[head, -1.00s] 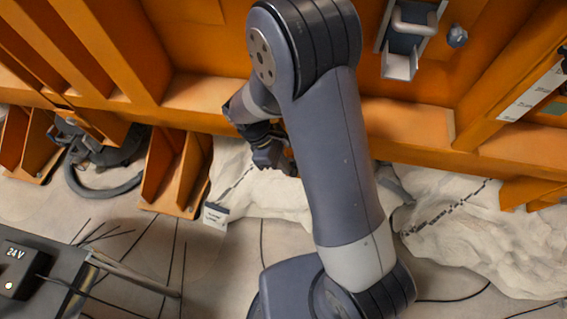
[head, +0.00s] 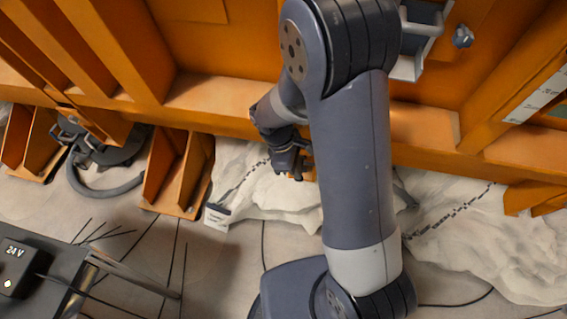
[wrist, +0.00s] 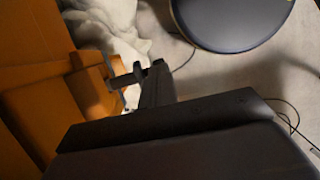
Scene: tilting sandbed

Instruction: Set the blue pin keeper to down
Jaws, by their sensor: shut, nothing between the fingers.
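A small blue-grey knob (head: 462,37) sits on the orange panel at the upper right of the head view. Left of it is a pale metal bracket (head: 408,70) with a grey handle (head: 424,28), partly hidden behind my arm. I cannot tell for sure which of these is the blue pin keeper. My gripper (head: 297,172) is below and left of them, in front of the lower edge of the orange frame and well apart from the bracket. In the wrist view my gripper (wrist: 138,76) is shut and empty, with orange structure to its left.
The orange frame (head: 220,95) fills the upper head view, with ribs jutting out below it. Pale rocky sacks or sand heaps (head: 500,240) lie under it. A dark hose loop (head: 105,190) is at left, and a 24V box (head: 18,262) is at lower left. Cables cross the floor.

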